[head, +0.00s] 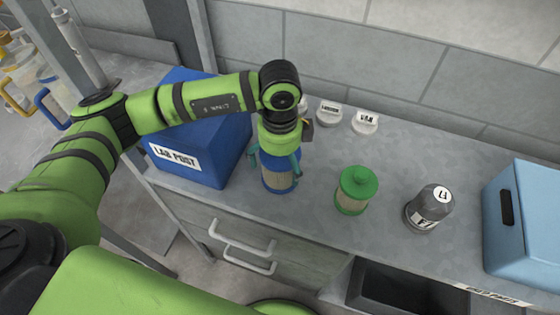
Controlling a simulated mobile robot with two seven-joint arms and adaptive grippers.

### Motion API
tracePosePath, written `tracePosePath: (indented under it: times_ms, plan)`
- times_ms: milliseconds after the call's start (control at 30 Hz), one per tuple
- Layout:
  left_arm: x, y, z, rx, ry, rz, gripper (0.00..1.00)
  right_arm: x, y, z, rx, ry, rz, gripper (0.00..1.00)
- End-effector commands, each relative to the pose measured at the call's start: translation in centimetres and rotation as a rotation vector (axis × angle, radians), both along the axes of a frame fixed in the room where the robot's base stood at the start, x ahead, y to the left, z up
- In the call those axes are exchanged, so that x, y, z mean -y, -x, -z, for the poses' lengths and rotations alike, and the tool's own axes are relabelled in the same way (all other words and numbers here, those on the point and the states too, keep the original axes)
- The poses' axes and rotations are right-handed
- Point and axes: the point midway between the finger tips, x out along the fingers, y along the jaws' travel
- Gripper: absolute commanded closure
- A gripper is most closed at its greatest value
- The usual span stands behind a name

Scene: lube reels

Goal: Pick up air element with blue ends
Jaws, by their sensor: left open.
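The air element with blue ends (279,179) stands upright on the grey counter, with a tan pleated middle and a blue base. My left gripper (279,163) is directly above it, pointing down. Its teal fingers are open on either side of the element's upper part. The gripper hides most of the element's top end, and I cannot tell whether the fingers touch it. My right gripper is not in view.
A green-ended element (356,190) and a dark grey canister (429,208) stand to the right. A blue LAB POST box (200,135) is close on the left. A light blue bin (525,220) is at far right. White labelled caps (365,122) lie behind.

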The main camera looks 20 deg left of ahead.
Motion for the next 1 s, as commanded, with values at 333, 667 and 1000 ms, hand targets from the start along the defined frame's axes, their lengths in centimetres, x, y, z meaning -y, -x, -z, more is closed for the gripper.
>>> tracePosePath:
  times_ms: [333, 667, 1000]
  plan:
    - [0.0, 0.0, 0.0, -0.001, 0.0, 0.001, 0.52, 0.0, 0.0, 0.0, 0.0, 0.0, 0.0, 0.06]
    - [0.0, 0.0, -0.4, 0.0, 0.0, 0.001, 0.52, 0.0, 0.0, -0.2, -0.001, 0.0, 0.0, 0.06]
    - [0.6, 0.1, -5.1, 0.002, 0.002, 0.005, 0.52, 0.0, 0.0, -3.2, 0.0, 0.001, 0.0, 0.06]
